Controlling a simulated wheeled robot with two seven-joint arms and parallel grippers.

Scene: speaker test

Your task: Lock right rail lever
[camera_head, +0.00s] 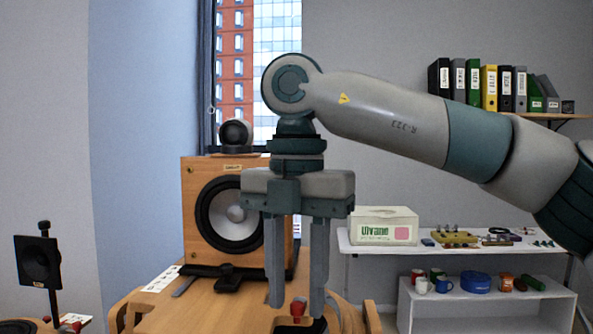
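My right gripper (296,303) hangs straight down in front of the speaker. Its two grey fingers are apart. A red-topped lever (297,308) shows between the fingertips, low in the picture, on a dark base. I cannot tell whether a finger touches it. Another red knob (72,325) shows at the lower left, beside a black square panel on a post (38,260). The wooden speaker (198,250) with a dark cone stands on the wooden table (190,310), partly hidden by my gripper. My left gripper is not in view.
A black bar (225,276) lies in front of the speaker, and a round black device (235,133) sits on top of it. A white shelf (440,250) with a box (384,226) and small items stands at the right. Binders (490,88) line a wall shelf.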

